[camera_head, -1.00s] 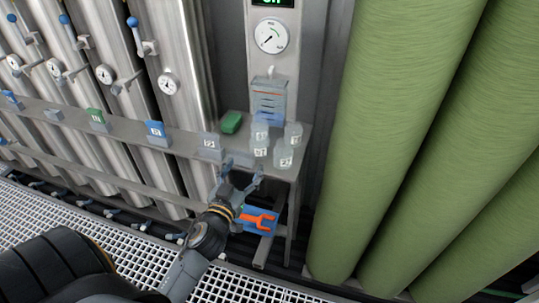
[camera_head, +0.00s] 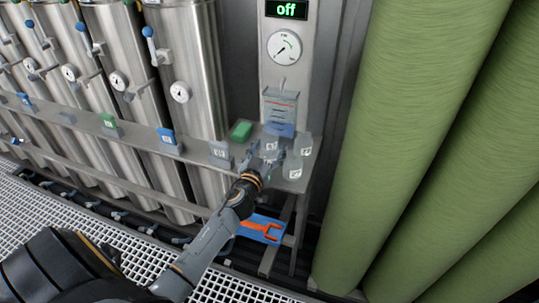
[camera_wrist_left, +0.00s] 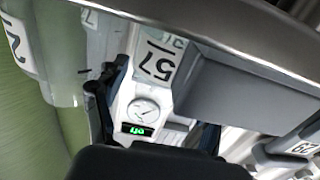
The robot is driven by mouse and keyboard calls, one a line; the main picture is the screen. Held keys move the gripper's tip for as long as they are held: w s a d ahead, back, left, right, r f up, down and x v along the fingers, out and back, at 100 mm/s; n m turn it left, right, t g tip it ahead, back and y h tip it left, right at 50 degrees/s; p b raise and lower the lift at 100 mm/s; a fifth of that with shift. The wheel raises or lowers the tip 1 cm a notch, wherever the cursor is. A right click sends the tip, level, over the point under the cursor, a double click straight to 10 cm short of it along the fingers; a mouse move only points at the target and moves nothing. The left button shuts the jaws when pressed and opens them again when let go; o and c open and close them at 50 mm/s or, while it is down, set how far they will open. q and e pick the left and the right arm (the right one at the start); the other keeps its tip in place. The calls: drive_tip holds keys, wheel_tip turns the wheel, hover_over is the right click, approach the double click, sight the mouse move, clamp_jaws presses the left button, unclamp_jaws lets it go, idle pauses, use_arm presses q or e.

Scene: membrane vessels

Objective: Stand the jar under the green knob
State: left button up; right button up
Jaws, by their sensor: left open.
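Several clear jars with white labels stand close together on the right end of a grey shelf: a left one (camera_head: 270,147), a right one (camera_head: 304,145) and a front one (camera_head: 292,171). My left gripper (camera_head: 257,162) is open at the left jar, with its fingers close to it. In the left wrist view, which is upside down, a labelled jar (camera_wrist_left: 160,60) shows beyond and between the dark fingers (camera_wrist_left: 155,108). Contact cannot be told. My right gripper is not in view.
A gauge (camera_head: 284,47) hangs below an "off" display. Large green cylinders (camera_head: 420,120) fill the right side.

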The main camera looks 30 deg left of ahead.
use_arm(q)
drive_tip(key=shift+c, duration=1)
drive_tip(key=c, duration=0.8)
drive_tip(key=shift+c, duration=0.2)
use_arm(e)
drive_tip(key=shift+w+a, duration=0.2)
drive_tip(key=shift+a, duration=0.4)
